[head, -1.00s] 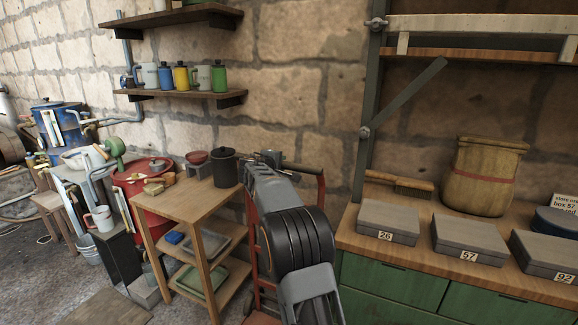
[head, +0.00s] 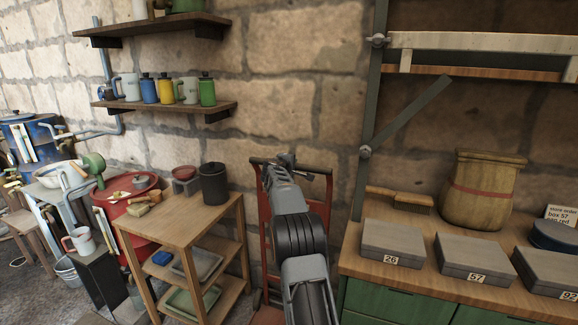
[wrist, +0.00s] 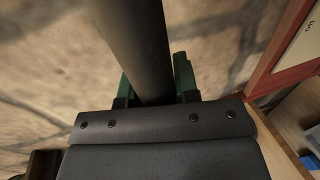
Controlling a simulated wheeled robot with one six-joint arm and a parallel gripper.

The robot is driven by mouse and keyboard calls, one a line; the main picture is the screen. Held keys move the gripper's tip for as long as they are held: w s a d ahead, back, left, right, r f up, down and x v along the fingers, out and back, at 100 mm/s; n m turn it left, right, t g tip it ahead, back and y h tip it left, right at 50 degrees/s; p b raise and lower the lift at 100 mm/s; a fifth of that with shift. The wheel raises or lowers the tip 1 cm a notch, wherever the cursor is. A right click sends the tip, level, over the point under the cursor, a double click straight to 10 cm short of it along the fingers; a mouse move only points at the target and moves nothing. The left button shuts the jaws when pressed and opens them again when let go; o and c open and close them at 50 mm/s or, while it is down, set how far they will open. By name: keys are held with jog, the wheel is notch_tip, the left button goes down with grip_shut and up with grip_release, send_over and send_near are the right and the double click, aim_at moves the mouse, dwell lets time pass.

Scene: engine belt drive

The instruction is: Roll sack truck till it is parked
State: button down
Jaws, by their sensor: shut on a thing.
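The sack truck has a red frame (head: 265,225) and a dark handle bar (head: 318,171) across its top. It stands upright between the wooden shelf table and the green cabinet, in front of the stone wall. My gripper (head: 287,160) is shut on the handle bar. In the wrist view the dark bar (wrist: 135,45) runs between the green fingers of my gripper (wrist: 155,82). My arm hides the middle and right part of the truck in the head view, and its wheels cannot be made out.
The wooden shelf table (head: 190,217) with a dark canister (head: 214,185) is close on the left. The green cabinet (head: 395,303) with grey boxes and a sack (head: 482,190) is close on the right. The stone wall (head: 290,100) is behind.

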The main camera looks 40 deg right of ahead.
jog(key=shift+d+r, duration=0.1)
jog(key=shift+r, duration=0.25)
jog(key=c, duration=1.2)
grip_release()
jog(key=shift+d, duration=0.1)
jog(key=shift+c, duration=0.2)
jog(key=shift+o, duration=0.7)
jog(key=shift+w+d+f, duration=0.1)
jog(key=shift+f, duration=0.1)
jog(key=shift+o, duration=1.2)
jog(key=shift+f, duration=0.1)
jog(key=shift+a, duration=0.2)
jog(key=b+v, duration=0.3)
jog(key=v, duration=1)
jog(key=shift+a+b, duration=0.3)
jog(key=shift+b, duration=0.05)
